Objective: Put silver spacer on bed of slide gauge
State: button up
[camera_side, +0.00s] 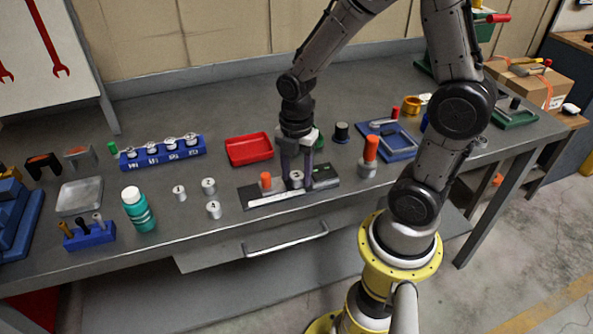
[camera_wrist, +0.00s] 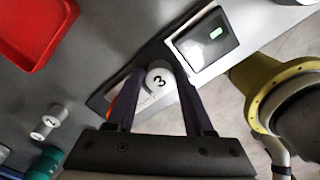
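The slide gauge (camera_side: 283,198) lies near the table's front edge, a dark base with a pale scale strip, an orange knob (camera_side: 266,181) at its left and a display block (camera_side: 325,174) at its right. Its display (camera_wrist: 203,40) also shows in the wrist view. A silver spacer marked 3 (camera_wrist: 160,79) is between the fingers of my gripper (camera_wrist: 160,72), which look closed against its sides. In the side view, my gripper (camera_side: 297,178) points down over the middle of the gauge, with the spacer at the bed. I cannot tell whether the spacer touches the bed.
Several other silver spacers (camera_side: 214,209) stand left of the gauge. A red tray (camera_side: 249,149) lies behind it. A red-topped cylinder (camera_side: 369,157) stands close on the right, before a blue tray (camera_side: 399,151).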

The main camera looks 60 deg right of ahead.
aim_at(296, 175)
notch_tip(296, 175, up, 11)
jog(key=s+a+r+m+t, duration=0.2)
jog(key=s+m, duration=0.2)
jog(key=m, duration=0.5)
jog(key=s+a+r+m+t, duration=0.2)
jog(key=s+m, duration=0.3)
jog(key=m, duration=0.4)
jog(key=shift+s+a+r+t, duration=0.2)
jog(key=shift+a+r+t, duration=0.1)
jog(key=shift+r+t, duration=0.5)
